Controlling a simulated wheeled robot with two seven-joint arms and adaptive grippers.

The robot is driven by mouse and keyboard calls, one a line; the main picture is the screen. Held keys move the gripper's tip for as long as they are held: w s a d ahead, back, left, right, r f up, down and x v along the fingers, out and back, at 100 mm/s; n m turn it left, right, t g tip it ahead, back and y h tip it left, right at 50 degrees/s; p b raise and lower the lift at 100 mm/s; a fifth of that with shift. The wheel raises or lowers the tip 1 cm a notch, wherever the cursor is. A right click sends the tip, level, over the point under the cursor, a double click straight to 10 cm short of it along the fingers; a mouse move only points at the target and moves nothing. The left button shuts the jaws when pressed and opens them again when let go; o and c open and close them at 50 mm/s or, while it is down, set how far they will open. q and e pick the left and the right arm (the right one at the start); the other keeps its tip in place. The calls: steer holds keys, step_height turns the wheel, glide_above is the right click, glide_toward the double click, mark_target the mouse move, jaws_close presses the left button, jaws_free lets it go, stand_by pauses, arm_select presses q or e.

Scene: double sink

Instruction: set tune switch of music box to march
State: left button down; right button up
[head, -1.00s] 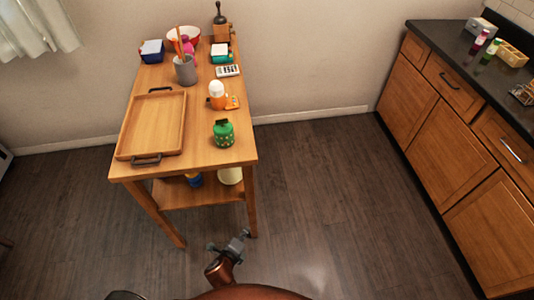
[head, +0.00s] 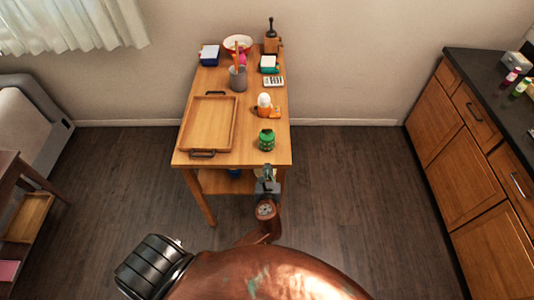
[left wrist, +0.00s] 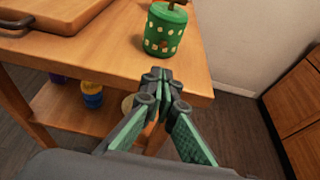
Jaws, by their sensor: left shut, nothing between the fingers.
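A green cylinder with pale square spots and a brown top (head: 266,140) stands upright near the front right corner of the wooden table. It also shows in the left wrist view (left wrist: 166,30). It may be the music box, but I cannot tell for sure. I cannot make out a tune switch or any label. My left gripper (head: 267,171) is at the table's front edge, just in front of the green cylinder and apart from it. In the left wrist view, its fingers (left wrist: 157,76) are shut and empty, pointing towards the cylinder. My right gripper is not in view.
A wooden tray (head: 234,125) lies left of the cylinder. An egg-topped orange holder (head: 264,105) and a grey utensil cup (head: 238,84) stand behind. The table's front edge (left wrist: 195,88) is close to my fingers. Open floor (head: 345,190) lies to the right.

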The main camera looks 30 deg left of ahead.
mark_target(268, 149)
arm_select(q)
steer(key=shift+f, duration=0.1)
steer(key=b+x, duration=0.1)
steer(key=x, duration=0.9)
steer(key=shift+d, duration=0.1)
step_height(268, 149, up, 2)
steer(key=p, duration=0.3)
steer(key=shift+r, duration=0.25)
steer(key=shift+f, duration=0.1)
